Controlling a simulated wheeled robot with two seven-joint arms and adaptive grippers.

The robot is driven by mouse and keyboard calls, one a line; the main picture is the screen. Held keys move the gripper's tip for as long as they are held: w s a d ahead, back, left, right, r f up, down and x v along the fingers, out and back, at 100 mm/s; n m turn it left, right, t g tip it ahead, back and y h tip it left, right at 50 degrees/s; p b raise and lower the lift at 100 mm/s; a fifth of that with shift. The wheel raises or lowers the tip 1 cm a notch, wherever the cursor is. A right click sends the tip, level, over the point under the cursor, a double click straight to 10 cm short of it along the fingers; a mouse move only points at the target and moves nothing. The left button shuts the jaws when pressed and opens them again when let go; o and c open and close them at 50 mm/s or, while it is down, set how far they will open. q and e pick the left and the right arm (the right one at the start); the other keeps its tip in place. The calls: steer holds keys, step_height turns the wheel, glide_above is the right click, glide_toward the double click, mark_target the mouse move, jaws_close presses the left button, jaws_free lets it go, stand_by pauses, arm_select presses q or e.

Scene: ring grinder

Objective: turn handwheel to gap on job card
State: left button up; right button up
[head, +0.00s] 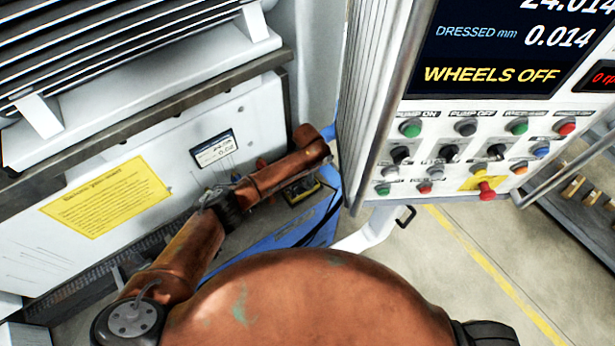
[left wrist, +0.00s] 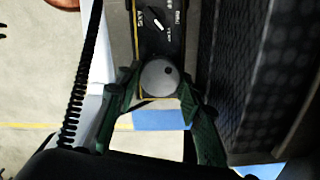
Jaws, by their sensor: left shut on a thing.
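In the left wrist view, a grey round handwheel (left wrist: 158,79) with a small dark spot sits on a black control box (left wrist: 160,35) with yellow edges. The green fingers of my left gripper (left wrist: 159,84) are shut on the handwheel, one at each side. In the head view, a black-and-yellow box (head: 302,190) shows partly behind my copper left arm, whose end hides the fingers. The control screen (head: 495,50) reads 24.014, partly cut off, DRESSED mm 0.014 and WHEELS OFF. I cannot make out a job card for certain. My right gripper is out of view.
A yellow notice (head: 107,197) and a small display (head: 214,150) are on the white machine front, near my left arm. The button panel (head: 475,155) hangs at the right. Open floor (head: 450,255) with a yellow line lies below it.

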arm_select(q)
steer(key=n+p, duration=0.2)
steer(key=n, duration=0.1)
steer(key=shift+s+n, duration=0.1)
steer(key=shift+n, duration=0.3)
steer(key=n+p, duration=0.1)
steer(key=n, duration=0.1)
steer(key=shift+n, duration=0.4)
steer(key=n+p, duration=0.2)
steer(key=n, duration=0.4)
steer(key=n+p, duration=0.1)
steer(key=n, duration=0.5)
steer(key=shift+n, duration=0.3)
steer(key=n, duration=0.5)
steer(key=shift+a+f+n, duration=0.1)
steer(key=shift+n, duration=0.6)
